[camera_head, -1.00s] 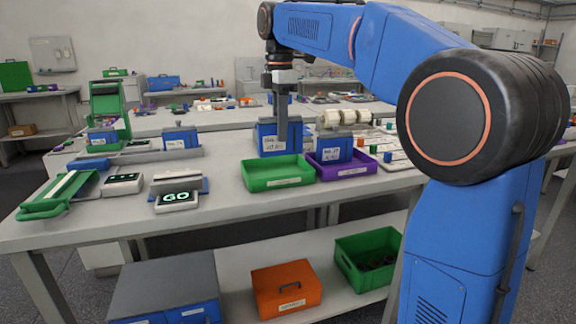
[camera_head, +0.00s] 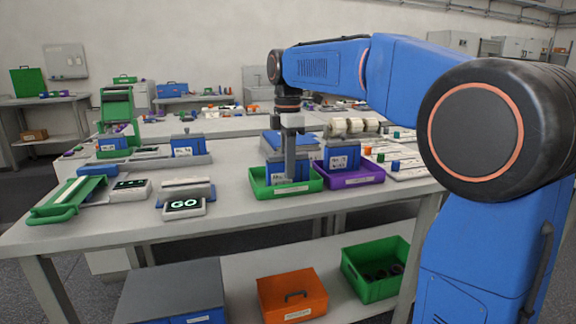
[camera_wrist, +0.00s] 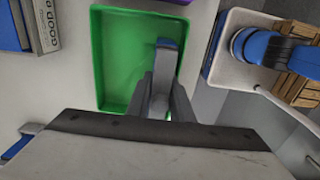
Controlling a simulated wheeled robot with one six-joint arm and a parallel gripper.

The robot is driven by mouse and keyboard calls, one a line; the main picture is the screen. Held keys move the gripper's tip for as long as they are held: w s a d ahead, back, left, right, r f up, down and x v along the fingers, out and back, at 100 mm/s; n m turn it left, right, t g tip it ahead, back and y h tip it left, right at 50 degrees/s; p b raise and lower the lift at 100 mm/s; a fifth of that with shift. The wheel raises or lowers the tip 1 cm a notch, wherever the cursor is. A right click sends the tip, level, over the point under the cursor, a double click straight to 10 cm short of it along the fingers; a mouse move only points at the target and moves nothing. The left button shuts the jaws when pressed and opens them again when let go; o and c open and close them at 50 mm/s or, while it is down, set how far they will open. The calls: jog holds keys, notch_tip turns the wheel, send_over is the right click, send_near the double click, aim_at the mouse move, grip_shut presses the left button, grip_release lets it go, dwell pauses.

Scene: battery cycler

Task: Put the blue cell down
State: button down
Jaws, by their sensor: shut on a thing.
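My gripper (camera_head: 291,172) points down over the green tray (camera_head: 290,188) on the bench and is shut on a blue cell (camera_head: 274,172). The cell is upright and its lower part is at the level of the tray, behind the front wall. I cannot tell whether it touches the tray floor. In the wrist view the fingers (camera_wrist: 163,105) close on the cell's grey top (camera_wrist: 166,58), over the right part of the green tray (camera_wrist: 112,60).
A purple tray (camera_head: 358,178) with another blue cell (camera_head: 342,157) stands right beside the green tray. Further left are a GO display (camera_head: 184,207), a grey rack (camera_head: 150,166) with blue cells, and a green lever device (camera_head: 75,198). The bench front between display and green tray is clear.

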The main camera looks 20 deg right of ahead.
jog(key=shift+f, duration=0.1)
jog(key=c, duration=1.6)
grip_release()
jog(key=shift+o, duration=0.2)
notch_tip(320, 180, up, 12)
jog(key=shift+r, duration=0.1)
jog(key=shift+s, duration=0.15)
jog(key=s+d+f+m+t, duration=0.2)
jog(key=s+f+m, duration=0.7)
jog(key=s+f, duration=0.7)
jog(key=s+d+f+m+t, duration=0.2)
jog(key=s+d+f+m, duration=0.3)
jog(key=s+f+m, duration=0.4)
jog(key=s+f, duration=0.6)
jog(key=f, duration=0.1)
jog(key=shift+s+t, duration=0.35)
jog(key=shift+t, duration=0.05)
